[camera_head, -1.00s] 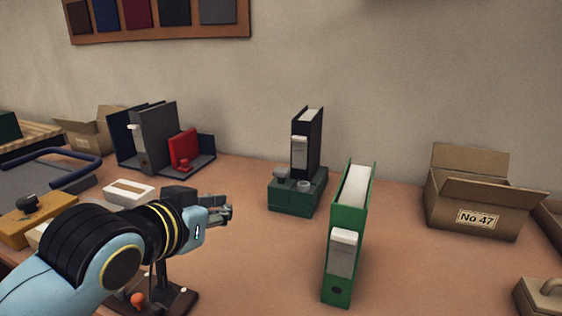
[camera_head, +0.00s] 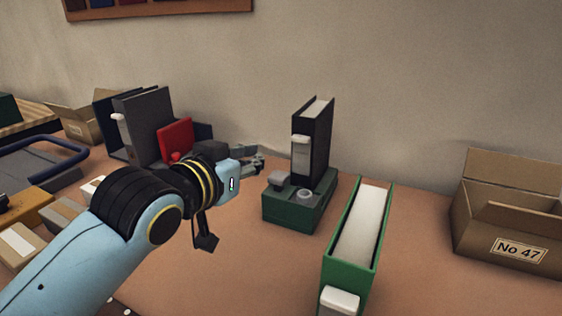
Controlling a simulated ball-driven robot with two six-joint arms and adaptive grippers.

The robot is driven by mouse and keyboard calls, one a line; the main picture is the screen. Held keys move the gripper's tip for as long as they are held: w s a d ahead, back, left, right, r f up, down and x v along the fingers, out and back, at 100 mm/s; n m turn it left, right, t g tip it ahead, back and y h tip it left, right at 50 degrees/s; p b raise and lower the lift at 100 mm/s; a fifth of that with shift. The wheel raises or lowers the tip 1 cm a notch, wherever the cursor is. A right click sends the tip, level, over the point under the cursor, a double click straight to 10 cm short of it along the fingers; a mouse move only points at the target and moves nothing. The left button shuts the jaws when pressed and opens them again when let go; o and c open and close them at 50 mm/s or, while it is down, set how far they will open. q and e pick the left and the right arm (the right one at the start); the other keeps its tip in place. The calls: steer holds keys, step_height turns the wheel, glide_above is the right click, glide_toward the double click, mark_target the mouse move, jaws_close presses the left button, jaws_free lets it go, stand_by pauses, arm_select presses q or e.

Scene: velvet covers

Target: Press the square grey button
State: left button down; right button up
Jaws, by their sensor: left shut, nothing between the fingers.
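A square grey button (camera_head: 278,179) sits on top of a dark green box (camera_head: 290,216), at the box's left side. A round grey knob-like part (camera_head: 305,195) is beside it on the same box. My left gripper (camera_head: 260,162) is shut and empty. In the picture it is just up and left of the square button, and a gap shows between them. My right gripper is not in view.
A black binder (camera_head: 312,140) stands at the back of the green box. A green binder (camera_head: 357,240) stands in front, to the right. An open cardboard box (camera_head: 510,215) is at far right. Grey binders (camera_head: 143,125) and a red item (camera_head: 174,138) are behind my arm.

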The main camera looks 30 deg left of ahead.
arm_select(q)
glide_above(276, 180)
step_height(276, 180, down, 2)
steer(key=shift+w+f, duration=0.1)
steer(key=shift+f, duration=0.05)
step_height(276, 180, down, 3)
steer(key=shift+r, duration=0.1)
steer(key=shift+f, duration=0.65)
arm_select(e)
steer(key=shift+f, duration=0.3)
arm_select(q)
steer(key=shift+f+b, duration=0.1)
steer(key=shift+b, duration=0.2)
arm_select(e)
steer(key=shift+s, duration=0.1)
